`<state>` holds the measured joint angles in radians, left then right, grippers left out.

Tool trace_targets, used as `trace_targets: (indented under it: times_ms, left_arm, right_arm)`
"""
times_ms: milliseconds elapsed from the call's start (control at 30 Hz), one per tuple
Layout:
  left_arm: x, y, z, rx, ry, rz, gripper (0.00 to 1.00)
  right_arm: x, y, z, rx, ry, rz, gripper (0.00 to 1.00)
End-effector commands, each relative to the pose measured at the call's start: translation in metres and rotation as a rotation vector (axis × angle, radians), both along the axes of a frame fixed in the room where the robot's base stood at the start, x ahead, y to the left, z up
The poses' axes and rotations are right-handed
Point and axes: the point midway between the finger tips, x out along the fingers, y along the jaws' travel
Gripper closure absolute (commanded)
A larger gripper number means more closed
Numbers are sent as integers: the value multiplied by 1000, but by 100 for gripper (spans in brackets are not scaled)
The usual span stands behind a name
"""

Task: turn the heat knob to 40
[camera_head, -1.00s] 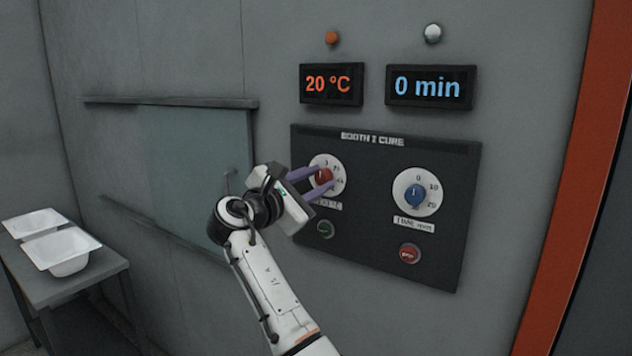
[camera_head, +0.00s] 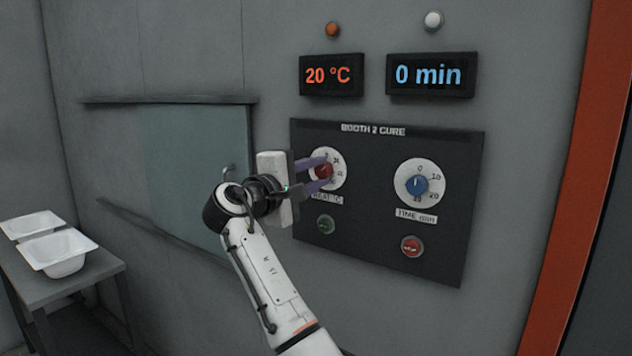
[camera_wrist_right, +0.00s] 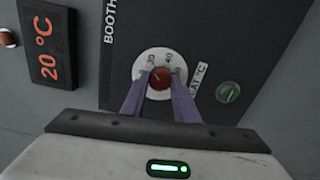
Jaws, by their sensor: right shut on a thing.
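The red heat knob (camera_head: 322,172) sits on a white dial on the dark control panel (camera_head: 375,262) labelled "BOOTH 2 CURE". My right gripper (camera_head: 319,173) is shut on the knob, with its purple fingers on either side of it. The heat display (camera_head: 332,75) reads 20 °C. The fingers and wrist hide part of the dial and its label. My left gripper is not in view.
The blue time knob (camera_head: 417,185) is right of the heat knob, and its display (camera_head: 430,75) reads 0 min. A green button (camera_head: 326,224) and a red button (camera_head: 411,246) sit below. White tubs (camera_head: 62,253) stand on a table at left.

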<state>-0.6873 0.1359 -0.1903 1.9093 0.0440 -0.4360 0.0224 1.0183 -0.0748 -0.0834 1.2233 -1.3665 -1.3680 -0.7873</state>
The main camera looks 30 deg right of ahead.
Motion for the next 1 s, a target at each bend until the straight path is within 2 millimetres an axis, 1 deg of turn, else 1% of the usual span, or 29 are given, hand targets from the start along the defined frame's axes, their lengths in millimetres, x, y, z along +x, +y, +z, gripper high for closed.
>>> trace_targets:
  times_ms: [33,400,700,1000]
  left_arm:
    - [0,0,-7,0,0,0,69]
    - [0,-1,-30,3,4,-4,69]
    - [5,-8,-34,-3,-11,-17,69]
    - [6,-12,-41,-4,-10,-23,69]
  right_arm:
    - [0,1,-4,17,-39,1,95]
    - [0,1,-4,152,-365,0,95]
    - [0,0,-4,255,-612,-1,95]
    - [0,0,-2,329,-788,-1,95]
